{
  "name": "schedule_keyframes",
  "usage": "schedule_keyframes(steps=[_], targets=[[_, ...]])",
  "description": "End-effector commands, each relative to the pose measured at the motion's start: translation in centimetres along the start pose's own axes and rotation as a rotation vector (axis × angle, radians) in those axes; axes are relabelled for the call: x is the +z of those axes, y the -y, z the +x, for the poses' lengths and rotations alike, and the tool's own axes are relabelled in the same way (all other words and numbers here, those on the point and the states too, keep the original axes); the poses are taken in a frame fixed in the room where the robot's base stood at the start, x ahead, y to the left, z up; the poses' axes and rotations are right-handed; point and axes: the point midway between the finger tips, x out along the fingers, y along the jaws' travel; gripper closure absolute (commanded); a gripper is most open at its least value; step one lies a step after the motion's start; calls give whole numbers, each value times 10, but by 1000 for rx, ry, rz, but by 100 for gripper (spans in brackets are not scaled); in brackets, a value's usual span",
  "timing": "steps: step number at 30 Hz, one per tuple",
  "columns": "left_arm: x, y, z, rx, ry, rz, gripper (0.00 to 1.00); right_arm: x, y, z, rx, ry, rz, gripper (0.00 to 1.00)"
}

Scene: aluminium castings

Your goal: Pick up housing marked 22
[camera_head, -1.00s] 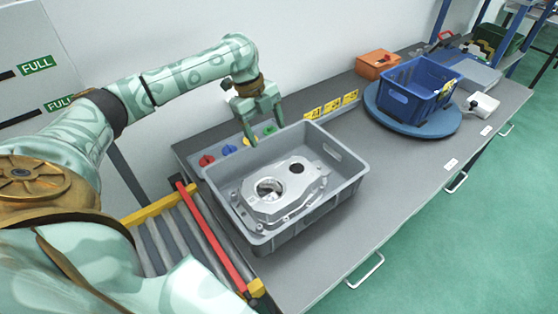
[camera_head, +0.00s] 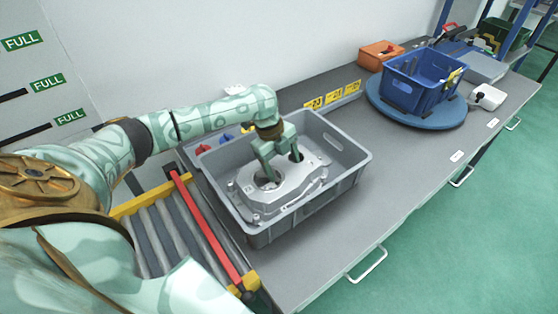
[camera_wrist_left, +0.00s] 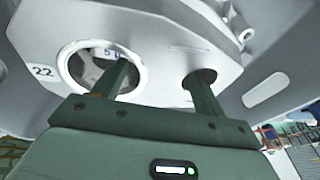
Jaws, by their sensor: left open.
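A silvery cast housing (camera_head: 292,189) lies in a grey tote (camera_head: 318,209) on the bench. My left gripper (camera_head: 282,168) is open, pointing down over the housing inside the tote. In the left wrist view, one finger of the left gripper (camera_wrist_left: 157,70) overlaps the large round hole and the other meets the smaller hole. How deep the fingers reach is unclear. My right gripper is not in view.
A roller conveyor (camera_head: 170,240) with a red bar (camera_head: 205,228) adjoins the bench on the left. Yellow number tags (camera_head: 334,96) stand behind the tote. A blue crate (camera_head: 405,93) sits on a round blue turntable (camera_head: 420,118). The bench front right of the tote is clear.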

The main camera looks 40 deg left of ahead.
Motion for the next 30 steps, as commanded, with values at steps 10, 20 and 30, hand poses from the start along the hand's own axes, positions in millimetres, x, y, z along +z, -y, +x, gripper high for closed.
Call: schedule_keyframes(steps=[10,20,30], targets=[[0,0,3,-1,0,0,62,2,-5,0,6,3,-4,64],[0,2,1,-6,-1,0,100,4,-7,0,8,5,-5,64],[-8,6,-28,-9,-1,1,100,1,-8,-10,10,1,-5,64]])
